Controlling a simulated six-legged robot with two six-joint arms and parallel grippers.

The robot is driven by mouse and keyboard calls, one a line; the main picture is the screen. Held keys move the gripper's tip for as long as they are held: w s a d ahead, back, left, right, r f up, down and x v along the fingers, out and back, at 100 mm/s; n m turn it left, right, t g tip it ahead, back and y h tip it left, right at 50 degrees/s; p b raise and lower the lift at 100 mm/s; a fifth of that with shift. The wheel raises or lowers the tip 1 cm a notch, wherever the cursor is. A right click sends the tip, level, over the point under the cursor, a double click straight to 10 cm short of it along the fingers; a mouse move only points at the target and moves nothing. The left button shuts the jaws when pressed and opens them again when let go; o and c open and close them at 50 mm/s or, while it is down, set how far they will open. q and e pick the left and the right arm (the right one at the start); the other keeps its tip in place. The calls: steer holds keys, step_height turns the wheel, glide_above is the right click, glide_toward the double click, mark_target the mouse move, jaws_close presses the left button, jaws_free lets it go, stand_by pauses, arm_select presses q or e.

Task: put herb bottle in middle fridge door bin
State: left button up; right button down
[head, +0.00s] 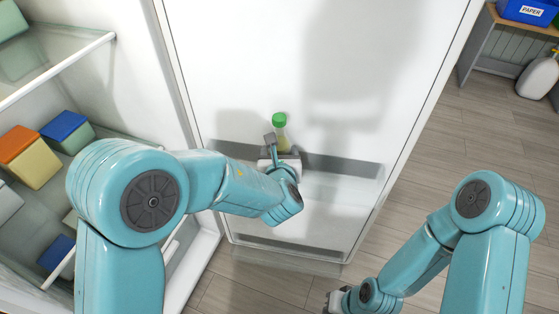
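The herb bottle (281,136), clear with a green cap and greenish contents, is upright in front of the white inner face of the open fridge door (230,70). My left gripper (276,146) is at the bottle's lower part, with a grey finger against its left side; it appears shut on it. The other finger and the bottle's base are hidden. Both are over the clear door bin (340,185); whether the base touches the bin floor cannot be told. My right gripper (335,301) is low, near the bottom edge, empty as far as shown, its fingers unclear.
Fridge shelves on the left hold an orange-lidded box (32,157), a blue-lidded box (67,132) and other containers. Another door bin (290,247) is lower down. A blue paper bin (527,10) and a white jug (540,77) are at the upper right. Wooden floor is clear at right.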

arm_select(q)
step_height(320, 180, down, 2)
steer(key=shift+w+f, duration=0.15)
steer(key=shift+f, duration=0.1)
steer(key=shift+f+b, duration=0.15)
steer(key=shift+b, duration=0.15)
steer(key=o, duration=1.2)
